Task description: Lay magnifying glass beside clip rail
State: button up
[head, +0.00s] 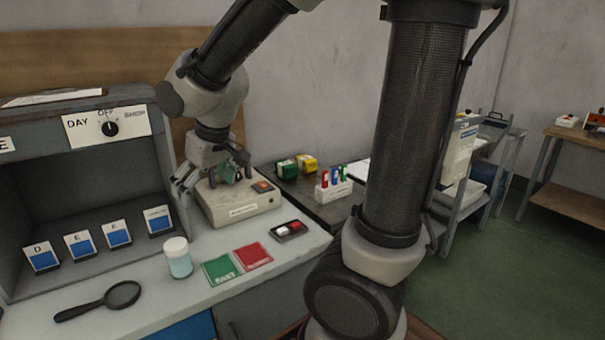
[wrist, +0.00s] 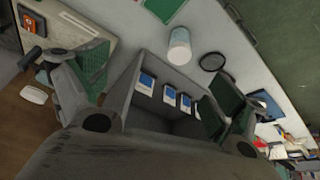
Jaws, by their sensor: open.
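A black-handled magnifying glass (head: 122,295) lies flat at the front left of the grey worktop, its handle pointing left. In the wrist view its round lens (wrist: 213,62) shows just beyond the right finger, which hides part of it. A white rack (head: 334,191) holding red, blue and green upright pieces stands on the dark surface at the right; I cannot tell whether it is the clip rail. My gripper (head: 210,178) is open and empty, above the worktop near a beige box, well behind and right of the magnifying glass.
A grey viewing booth (head: 82,105) with several blue-and-white cards stands at left. The beige box (head: 238,205) is beside my gripper. A white-lidded jar (head: 178,258), green card (head: 221,269), red card (head: 253,256) and small dark tray (head: 289,231) occupy the worktop. Space around the magnifying glass is mostly clear.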

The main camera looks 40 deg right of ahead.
jog(key=s+d+r+m, duration=0.2)
jog(key=s+d+r, duration=0.2)
jog(key=s+d, duration=0.4)
jog(key=shift+d+r+h, duration=0.15)
jog(key=shift+d+h, duration=0.15)
jog(key=shift+d, duration=0.35)
jog(key=shift+o, duration=0.5)
jog(key=s+d+r+m, duration=0.1)
jog(key=s+d, duration=0.4)
jog(key=s, duration=0.4)
jog(key=shift+s+m+h, duration=0.3)
jog(key=shift+s, duration=0.1)
